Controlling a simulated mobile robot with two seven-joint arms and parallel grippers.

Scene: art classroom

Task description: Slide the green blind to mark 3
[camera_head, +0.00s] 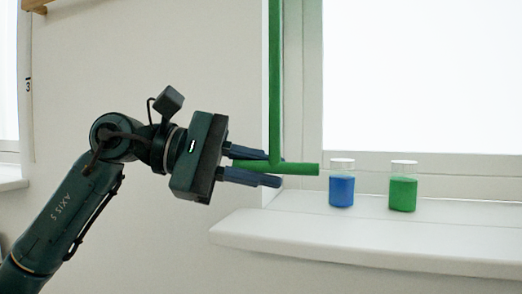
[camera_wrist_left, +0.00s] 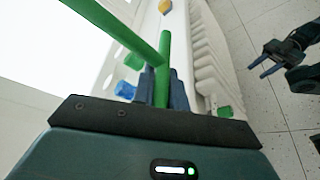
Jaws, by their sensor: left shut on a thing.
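The green blind shows as a thin green upright bar (camera_head: 274,80) with a short level green handle bar (camera_head: 304,169) at its lower end. My left gripper (camera_head: 276,168) is shut on the handle bar, with one finger above it and one below. In the left wrist view the handle bar (camera_wrist_left: 163,65) stands between the fingers, and the upright bar (camera_wrist_left: 115,25) crosses to the upper left. Mark 3 (camera_head: 28,86) is a small dark number on a white strip beside the left window. My right gripper (camera_wrist_left: 264,62) shows open and empty in the left wrist view.
A blue-filled jar (camera_head: 341,184) and a green-filled jar (camera_head: 403,187) stand on the white windowsill (camera_head: 350,243), right of the handle bar. A ribbed white radiator (camera_wrist_left: 207,55) shows beside the sill. Bare wall (camera_head: 120,60) lies between the upright bar and mark 3.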

